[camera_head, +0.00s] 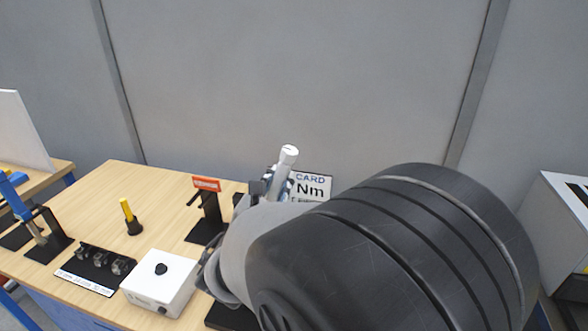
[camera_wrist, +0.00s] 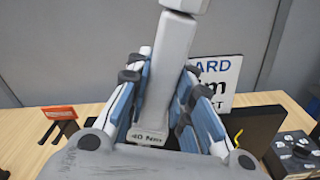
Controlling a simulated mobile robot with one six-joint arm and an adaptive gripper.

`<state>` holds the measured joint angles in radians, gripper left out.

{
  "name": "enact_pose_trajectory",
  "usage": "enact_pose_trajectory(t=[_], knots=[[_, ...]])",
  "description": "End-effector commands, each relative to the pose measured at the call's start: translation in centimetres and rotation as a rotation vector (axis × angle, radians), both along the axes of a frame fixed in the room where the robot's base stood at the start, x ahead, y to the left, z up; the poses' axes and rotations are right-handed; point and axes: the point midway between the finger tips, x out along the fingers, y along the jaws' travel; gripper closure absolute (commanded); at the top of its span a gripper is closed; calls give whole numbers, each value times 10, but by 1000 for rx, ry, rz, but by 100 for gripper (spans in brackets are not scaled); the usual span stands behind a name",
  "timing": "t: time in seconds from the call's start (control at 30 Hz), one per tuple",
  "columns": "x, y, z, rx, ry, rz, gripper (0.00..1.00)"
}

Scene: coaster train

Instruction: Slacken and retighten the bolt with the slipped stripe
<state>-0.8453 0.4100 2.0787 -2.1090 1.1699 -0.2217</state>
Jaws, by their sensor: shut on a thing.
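My gripper (camera_head: 272,187) is above the right part of the bench, partly hidden behind my own arm. It is shut on a grey bar-shaped tool (camera_wrist: 172,60), which looks like a torque wrench. The tool stands up steeply between the fingers, and its pale rounded end (camera_head: 288,155) sticks out above them. A small label that seems to read 40 Nm shows low on the tool in the wrist view. No bolt with a stripe can be made out in either view.
A card marked Nm (camera_head: 313,184) stands behind my gripper. A red-signed black stand (camera_head: 207,210), a white box with a black knob (camera_head: 165,283), a socket tray (camera_head: 98,262), a yellow-handled tool (camera_head: 128,212) and a blue tool (camera_head: 14,195) are on the wooden bench. A dark knobbed box (camera_wrist: 297,155) is at right.

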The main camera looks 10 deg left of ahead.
Motion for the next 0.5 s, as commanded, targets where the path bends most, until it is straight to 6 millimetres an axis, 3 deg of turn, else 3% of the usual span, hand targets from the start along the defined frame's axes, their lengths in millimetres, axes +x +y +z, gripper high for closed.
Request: enact_pose_trajectory(t=[0.5], knots=[[3, 3, 5, -9, -7, 0, 100]])
